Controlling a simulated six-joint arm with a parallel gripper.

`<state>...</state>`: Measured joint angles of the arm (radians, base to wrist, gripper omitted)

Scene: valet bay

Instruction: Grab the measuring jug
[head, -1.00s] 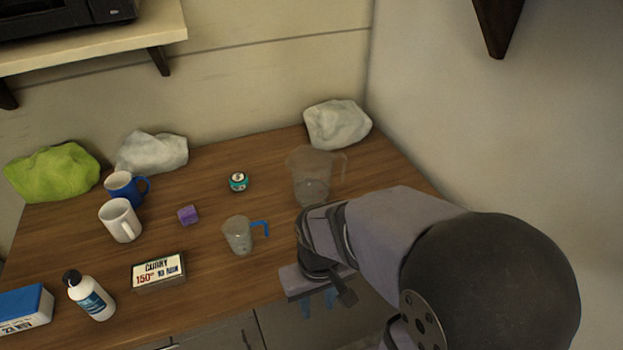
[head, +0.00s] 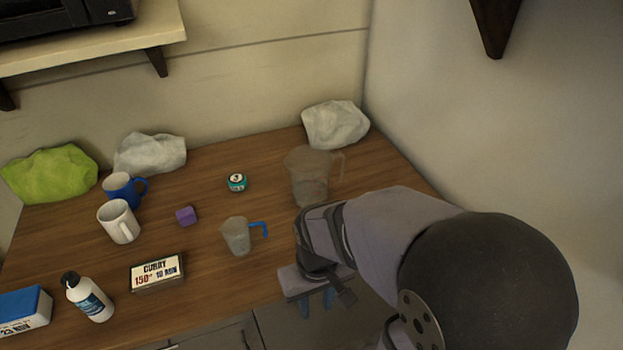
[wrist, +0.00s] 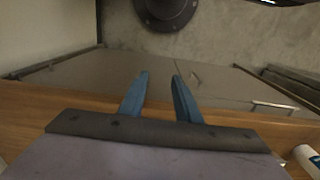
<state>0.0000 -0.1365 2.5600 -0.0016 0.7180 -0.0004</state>
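Two clear jugs stand upright on the wooden counter in the head view. The larger, a see-through jug (head: 309,178) with a clear handle on its right, is near the back right. The smaller, a cloudy jug (head: 237,237) with a blue handle, is nearer the middle. I cannot tell by markings which is the measuring jug. My gripper (head: 316,303) is at the counter's front edge, in front of both jugs and touching neither. In the wrist view its two blue fingers (wrist: 160,78) stand apart with nothing between them. Neither jug shows in the wrist view.
Left on the counter are a white mug (head: 118,221), a blue mug (head: 122,188), a purple cube (head: 186,215), a curry box (head: 156,272) and a bottle (head: 90,298). A small teal-banded jar (head: 237,182) and crumpled cloths (head: 335,124) sit farther back. A wall closes the right side.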

